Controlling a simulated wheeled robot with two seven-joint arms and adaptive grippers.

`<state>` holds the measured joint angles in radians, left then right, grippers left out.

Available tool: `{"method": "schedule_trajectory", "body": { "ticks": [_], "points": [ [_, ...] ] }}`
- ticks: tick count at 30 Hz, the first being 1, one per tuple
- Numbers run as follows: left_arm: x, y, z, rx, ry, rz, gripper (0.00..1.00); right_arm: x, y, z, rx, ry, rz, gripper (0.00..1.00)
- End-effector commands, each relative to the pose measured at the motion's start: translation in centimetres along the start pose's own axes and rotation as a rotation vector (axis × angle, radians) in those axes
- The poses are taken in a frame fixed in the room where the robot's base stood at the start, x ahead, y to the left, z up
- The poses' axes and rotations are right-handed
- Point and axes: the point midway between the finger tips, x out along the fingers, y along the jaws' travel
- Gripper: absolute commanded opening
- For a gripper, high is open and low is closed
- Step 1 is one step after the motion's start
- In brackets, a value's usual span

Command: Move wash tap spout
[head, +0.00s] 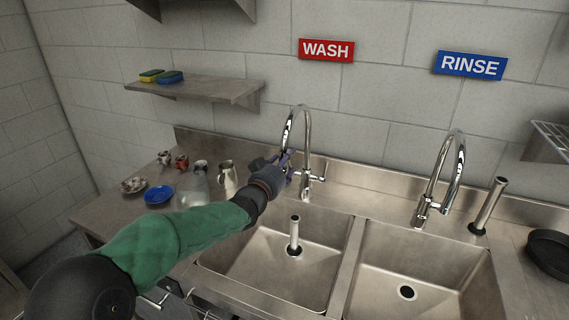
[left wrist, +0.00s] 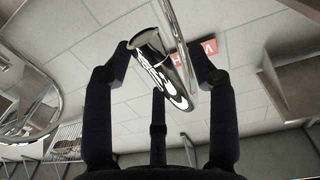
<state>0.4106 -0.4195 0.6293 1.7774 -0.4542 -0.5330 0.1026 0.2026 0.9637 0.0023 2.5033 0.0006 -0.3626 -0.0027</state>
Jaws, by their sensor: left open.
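The wash tap (head: 307,165) is a chrome gooseneck behind the left basin, below the red WASH sign (head: 326,50). Its spout (head: 287,131) arches to the left of the riser. My left gripper (head: 285,160) is at the spout's lower end, and its fingers partly hide that end. In the left wrist view the spout end (left wrist: 160,68) lies between the spread dark fingers of the open left gripper (left wrist: 163,62). I cannot tell whether a finger touches it. My right gripper is not in view.
The rinse tap (head: 453,180) stands behind the right basin (head: 425,275). An upright pipe (head: 294,235) stands in the left basin (head: 250,262). A metal jug (head: 228,178), a blue plate (head: 159,194) and mugs are left of my gripper. A wall shelf (head: 205,90) holds sponges.

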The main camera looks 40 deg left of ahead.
Motion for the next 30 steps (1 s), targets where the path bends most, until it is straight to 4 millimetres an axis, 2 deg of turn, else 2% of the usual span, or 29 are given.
{"method": "schedule_trajectory", "body": {
  "ticks": [6,10,24,30],
  "points": [
    [-0.2,0.0,0.1,0.001,-0.001,0.001,0.58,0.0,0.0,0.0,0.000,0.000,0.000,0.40],
    [-1.2,0.0,0.0,0.003,-0.001,0.000,0.58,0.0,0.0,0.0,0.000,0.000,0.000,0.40],
    [-9.3,0.0,0.0,0.002,0.000,-0.001,0.58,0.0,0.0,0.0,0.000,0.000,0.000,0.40],
    [-11.5,-0.1,0.0,0.002,0.000,-0.001,0.58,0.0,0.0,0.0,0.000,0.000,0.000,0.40]
  ]
}}
